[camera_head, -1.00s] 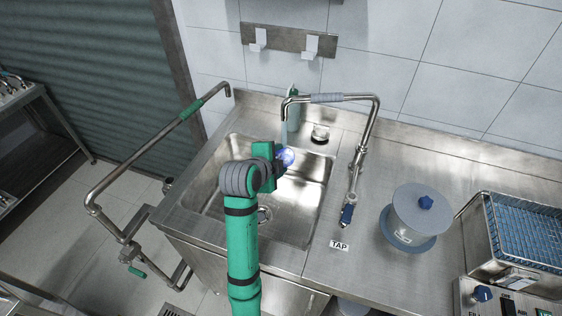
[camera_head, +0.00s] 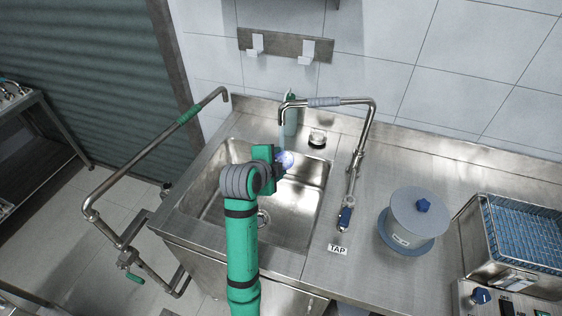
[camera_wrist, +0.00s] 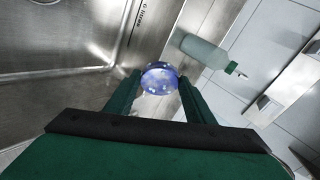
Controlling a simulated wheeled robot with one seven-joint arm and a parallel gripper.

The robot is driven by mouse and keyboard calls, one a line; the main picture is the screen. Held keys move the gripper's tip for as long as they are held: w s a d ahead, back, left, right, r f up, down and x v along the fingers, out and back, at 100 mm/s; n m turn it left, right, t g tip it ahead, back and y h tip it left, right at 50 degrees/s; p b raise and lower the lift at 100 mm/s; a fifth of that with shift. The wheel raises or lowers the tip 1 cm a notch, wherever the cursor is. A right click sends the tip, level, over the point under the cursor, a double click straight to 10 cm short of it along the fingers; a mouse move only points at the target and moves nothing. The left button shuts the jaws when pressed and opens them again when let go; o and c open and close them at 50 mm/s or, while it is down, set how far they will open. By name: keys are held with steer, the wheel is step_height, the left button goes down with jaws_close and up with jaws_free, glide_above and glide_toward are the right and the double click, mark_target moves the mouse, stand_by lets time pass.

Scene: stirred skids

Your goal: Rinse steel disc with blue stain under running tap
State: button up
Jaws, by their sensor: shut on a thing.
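The steel disc (camera_head: 287,159) is held over the sink by my gripper (camera_head: 279,161). In the wrist view the disc (camera_wrist: 160,80) sits between both fingertips; its face is mostly blue with pale specks. My gripper is shut on it. The tap spout (camera_head: 284,104) hangs just above and behind the disc. A faint bluish water stream (camera_head: 283,134) runs down from it toward the disc. Where the stream meets the disc is hard to make out. The blue tap handle (camera_head: 346,216) is on the pipe, by the TAP label (camera_head: 338,249).
The sink basin (camera_head: 307,205) lies under the disc. A green bottle (camera_head: 290,115) stands behind it, beside a small round container (camera_head: 318,137). A lidded grey pot (camera_head: 408,222) and a blue basket (camera_head: 525,232) are on the right counter. A bent pipe (camera_head: 135,170) stands left.

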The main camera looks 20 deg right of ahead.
steer(key=shift+a, duration=0.15)
steer(key=shift+s+a, duration=0.35)
steer(key=shift+a, duration=0.15)
steer(key=shift+w+d, duration=0.15)
steer(key=shift+d, duration=0.05)
stand_by(0.6)
steer(key=shift+w+d, duration=0.2)
steer(key=shift+d, duration=0.1)
steer(key=shift+s+d, duration=0.1)
steer(key=s+d, duration=0.5)
steer(key=s, duration=0.2)
stand_by(1.0)
stand_by(0.9)
steer(key=s+d+r, duration=0.2)
steer(key=s+r, duration=0.1)
steer(key=r, duration=0.2)
steer(key=shift+s+d, duration=0.2)
stand_by(0.3)
